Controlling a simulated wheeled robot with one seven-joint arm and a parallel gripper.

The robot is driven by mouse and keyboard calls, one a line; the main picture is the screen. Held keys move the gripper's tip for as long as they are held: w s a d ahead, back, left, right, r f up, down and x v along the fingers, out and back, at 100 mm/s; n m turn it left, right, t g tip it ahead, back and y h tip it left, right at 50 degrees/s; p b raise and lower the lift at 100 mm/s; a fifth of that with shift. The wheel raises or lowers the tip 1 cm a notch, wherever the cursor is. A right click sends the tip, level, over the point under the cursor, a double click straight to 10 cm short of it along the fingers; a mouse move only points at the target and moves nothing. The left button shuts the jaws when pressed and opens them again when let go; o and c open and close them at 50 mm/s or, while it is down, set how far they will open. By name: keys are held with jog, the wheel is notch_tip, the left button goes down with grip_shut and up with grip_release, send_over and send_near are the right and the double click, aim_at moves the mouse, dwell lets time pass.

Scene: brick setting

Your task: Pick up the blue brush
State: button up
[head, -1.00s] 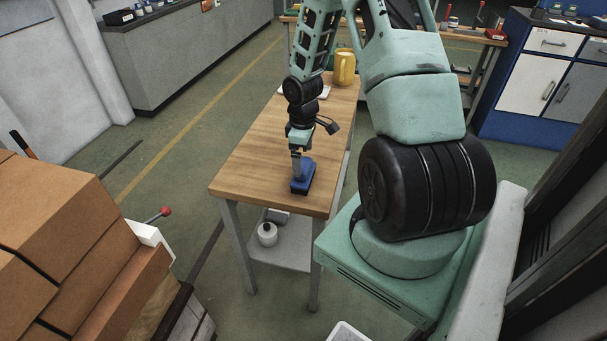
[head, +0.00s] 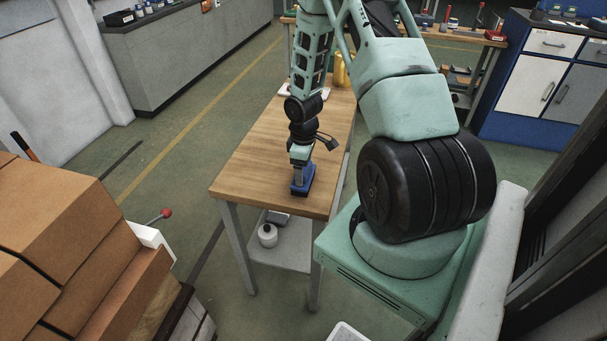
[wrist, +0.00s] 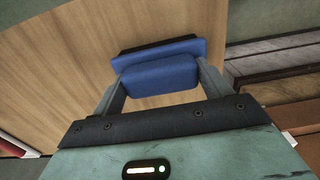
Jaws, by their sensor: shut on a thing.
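The blue brush (head: 303,184) sits at the near end of the wooden table (head: 262,140), its dark underside at the tabletop. My gripper (head: 299,176) points down onto it from above. In the wrist view, the brush (wrist: 160,73) has a blue block grip on a wider blue body with a dark edge. The two fingers of my gripper (wrist: 158,88) press on both ends of the grip. I cannot tell whether the brush touches the table or is slightly raised.
A yellow mug (head: 341,70) stands at the table's far end, partly behind my arm. A white roll-like object (head: 267,235) is on the shelf below. Stacked brown boxes (head: 60,220) are at the left. The table's middle is clear.

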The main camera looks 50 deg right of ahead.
notch_tip(320, 180, up, 10)
jog(key=shift+b, duration=0.45)
